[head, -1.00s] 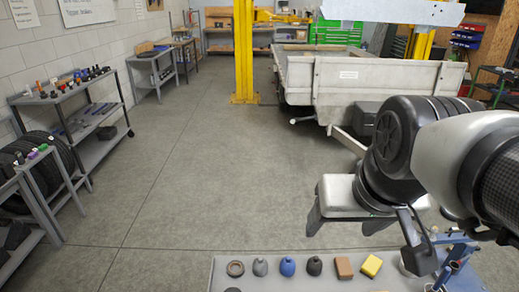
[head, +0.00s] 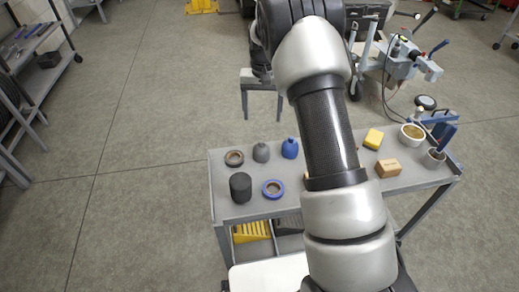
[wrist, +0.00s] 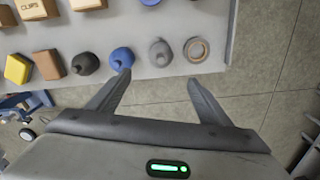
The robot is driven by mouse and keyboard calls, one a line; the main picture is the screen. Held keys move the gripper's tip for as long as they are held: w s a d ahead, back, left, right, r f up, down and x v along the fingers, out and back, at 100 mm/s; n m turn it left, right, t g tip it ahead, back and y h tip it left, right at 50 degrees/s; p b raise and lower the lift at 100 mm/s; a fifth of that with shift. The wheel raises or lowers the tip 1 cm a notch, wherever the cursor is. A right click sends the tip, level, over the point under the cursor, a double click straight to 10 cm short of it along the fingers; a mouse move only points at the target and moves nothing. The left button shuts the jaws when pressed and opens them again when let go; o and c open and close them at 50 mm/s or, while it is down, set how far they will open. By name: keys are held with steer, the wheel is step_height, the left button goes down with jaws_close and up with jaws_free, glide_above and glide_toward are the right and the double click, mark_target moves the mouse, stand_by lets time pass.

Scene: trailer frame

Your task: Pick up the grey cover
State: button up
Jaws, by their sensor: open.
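The grey cover (head: 261,152), a small rounded cap with a narrow top, stands on the grey cart top, between a brown ring and a blue cover. It also shows in the wrist view (wrist: 160,52), just ahead of the gap between my fingers. My gripper (head: 262,118) is open and empty, beyond the cart's far edge in the head view. In the wrist view my fingertips (wrist: 159,77) point towards the row, one on each side of the grey cover's line. The left fingertip there lies close to the blue cover in the picture; I cannot tell whether they touch.
The blue cover (head: 290,148) and brown ring (head: 234,158) flank the grey cover. A black cover (wrist: 85,63) stands beyond the blue one. A black cylinder (head: 240,187) and blue tape roll (head: 273,189) sit nearer. Yellow and brown blocks and pots stand rightward. Open floor lies left.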

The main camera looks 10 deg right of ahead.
mark_target(261, 149)
step_height(261, 149, down, 18)
steer(key=b, duration=0.4)
steer(key=shift+a+r, duration=0.1)
steer(key=shift+a, duration=0.05)
steer(key=shift+r, duration=0.1)
steer(key=c, duration=1.1)
